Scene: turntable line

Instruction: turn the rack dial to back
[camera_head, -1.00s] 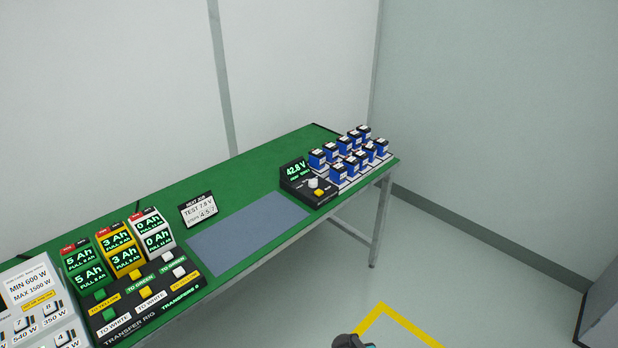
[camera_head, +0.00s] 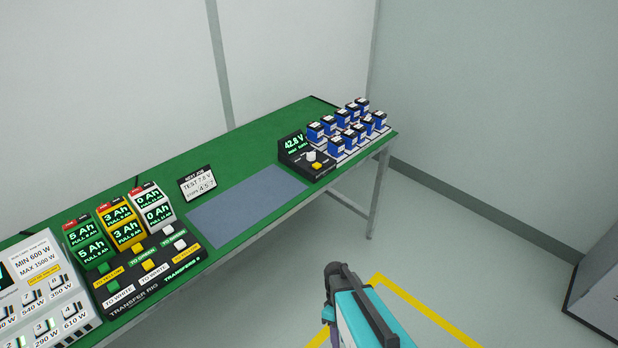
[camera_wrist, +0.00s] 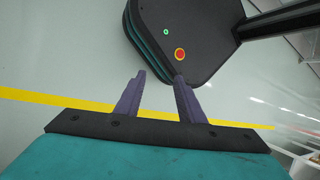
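A black box (camera_head: 296,164) stands on the green table, just left of the blue cells. Its lit display reads 42.8 V. A pale round knob (camera_head: 311,156), which looks like the dial, sits on its top face above a yellow button (camera_head: 316,166). The knob's pointing direction and small lettering are too small to read. My gripper (camera_wrist: 161,78) is open and empty in the wrist view, its two purple fingers apart over the floor. In the head view my teal arm is low in front of the table, well away from the box.
Several blue cells (camera_head: 338,147) stand in a rack at the table's right end. A grey mat (camera_head: 245,205) lies left of the box. A transfer rig (camera_head: 150,285) and a white panel (camera_head: 45,300) fill the left. Yellow tape (camera_head: 420,305) marks the open floor.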

